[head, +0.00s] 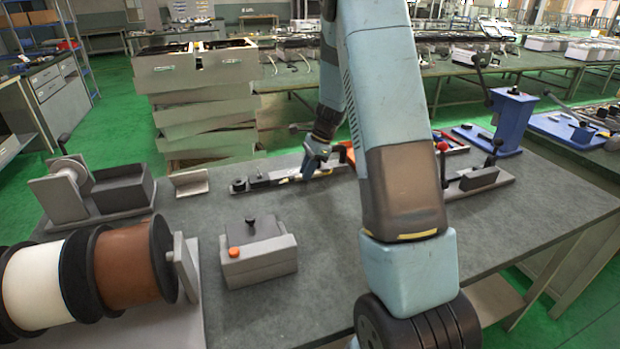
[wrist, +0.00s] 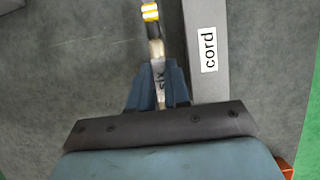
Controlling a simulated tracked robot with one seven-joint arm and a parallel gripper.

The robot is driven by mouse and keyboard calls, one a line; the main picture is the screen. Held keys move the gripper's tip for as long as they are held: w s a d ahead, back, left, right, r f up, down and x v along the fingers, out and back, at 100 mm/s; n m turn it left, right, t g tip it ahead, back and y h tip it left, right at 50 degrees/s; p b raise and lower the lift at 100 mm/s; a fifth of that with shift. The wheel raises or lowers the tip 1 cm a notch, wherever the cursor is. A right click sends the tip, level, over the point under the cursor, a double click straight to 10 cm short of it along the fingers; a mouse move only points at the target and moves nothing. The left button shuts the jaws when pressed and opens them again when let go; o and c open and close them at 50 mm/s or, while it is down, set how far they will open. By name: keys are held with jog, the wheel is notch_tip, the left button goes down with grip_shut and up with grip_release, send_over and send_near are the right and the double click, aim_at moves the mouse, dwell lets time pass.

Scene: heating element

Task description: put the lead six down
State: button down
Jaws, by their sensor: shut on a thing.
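My gripper (wrist: 158,72) is shut on the lead six (wrist: 153,30), a thin piece whose far end has yellow and white bands above a dark section. Part of a label shows on the lead between my fingers; the rest of the lead is hidden by my gripper. In the head view my gripper (head: 313,165) is low over the middle back of the grey workbench (head: 330,235). The lead is too small there to make out clearly. I cannot tell whether the lead touches the surface under it.
A grey bar labelled "cord" (wrist: 207,30) runs close along the lead's right side. A grey box with an orange button (head: 258,254) and wire spools (head: 125,262) stand at left. A blue press (head: 510,120) stands at back right.

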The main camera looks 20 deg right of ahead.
notch_tip(320, 180, down, 3)
jog(key=shift+s+f, duration=0.2)
jog(key=shift+f, duration=0.2)
